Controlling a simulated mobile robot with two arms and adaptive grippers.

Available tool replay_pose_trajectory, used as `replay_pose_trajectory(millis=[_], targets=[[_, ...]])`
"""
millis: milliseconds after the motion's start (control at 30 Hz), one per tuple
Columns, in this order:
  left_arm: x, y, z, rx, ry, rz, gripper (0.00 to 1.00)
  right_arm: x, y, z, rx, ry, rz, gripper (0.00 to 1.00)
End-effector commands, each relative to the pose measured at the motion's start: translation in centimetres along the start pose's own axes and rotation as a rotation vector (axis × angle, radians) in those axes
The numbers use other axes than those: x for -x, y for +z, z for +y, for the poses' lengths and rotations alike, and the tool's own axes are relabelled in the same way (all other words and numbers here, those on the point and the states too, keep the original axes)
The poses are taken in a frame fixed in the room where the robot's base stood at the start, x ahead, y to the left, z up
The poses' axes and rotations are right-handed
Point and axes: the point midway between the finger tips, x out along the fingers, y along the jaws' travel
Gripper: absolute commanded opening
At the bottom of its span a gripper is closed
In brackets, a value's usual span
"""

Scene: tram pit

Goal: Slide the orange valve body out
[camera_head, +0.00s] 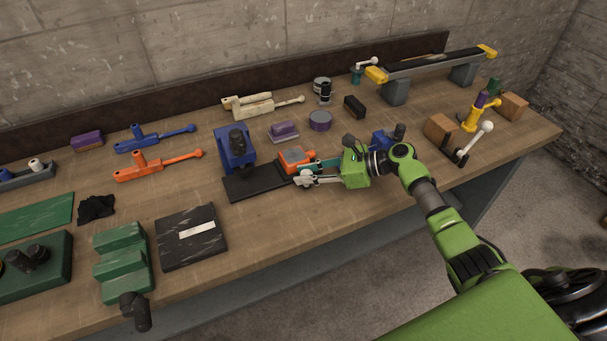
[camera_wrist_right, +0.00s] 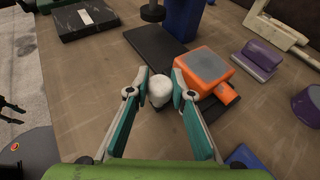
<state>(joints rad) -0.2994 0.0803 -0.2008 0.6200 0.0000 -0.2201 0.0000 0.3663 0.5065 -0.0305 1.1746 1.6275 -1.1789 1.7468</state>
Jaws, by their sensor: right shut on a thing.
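The orange valve body (camera_head: 292,155), a block with a grey top, sits at the right end of a black plate (camera_head: 248,186). In the right wrist view it (camera_wrist_right: 206,72) lies just right of my fingertips. My right gripper (camera_head: 306,171) reaches in from the right, low over the table. Its fingers (camera_wrist_right: 160,80) are shut on a white rounded knob (camera_wrist_right: 160,91) beside the orange body. Whether the knob joins the orange body is hidden by the right finger.
A blue press-like block (camera_head: 235,150) stands behind the plate. A purple block (camera_head: 285,131) and purple cylinder (camera_head: 320,121) are behind the gripper. A blue valve part (camera_head: 383,140) is close by the wrist. Bare wood lies in front of the plate.

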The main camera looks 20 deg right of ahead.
Motion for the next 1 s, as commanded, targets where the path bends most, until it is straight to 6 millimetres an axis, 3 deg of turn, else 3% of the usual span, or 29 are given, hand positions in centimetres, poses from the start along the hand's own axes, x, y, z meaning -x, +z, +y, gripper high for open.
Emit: replay_pose_trajectory(millis=[33, 67, 100, 400, 533, 1000], targets=[[0.0, 0.0, 0.0, 0.0, 0.0, 0.0, 0.36, 0.3, -0.2, -0.3, 0.001, -0.008, 0.006, 0.0], [0.0, 0.0, 0.0, 0.0, 0.0, 0.0, 0.36, 0.3, -0.2, -0.3, 0.001, -0.008, 0.006, 0.24], [0.0, 0.0, 0.0, 0.0, 0.0, 0.0, 0.36, 0.3, -0.2, -0.3, 0.001, -0.008, 0.006, 0.29], [0.0, 0.2, -0.1, 0.001, -0.001, -0.001, 0.36, 0.2, -0.1, -0.2, 0.001, -0.005, 0.004, 0.29], [0.0, 0.2, -0.1, 0.001, -0.001, -0.002, 0.36, 1.1, -0.1, -0.2, 0.001, -0.006, 0.004, 0.29], [0.0, 0.0, 0.0, 0.001, 0.0, 0.0, 0.36, 10.2, -0.3, -0.2, 0.0, -0.008, 0.006, 0.29]])
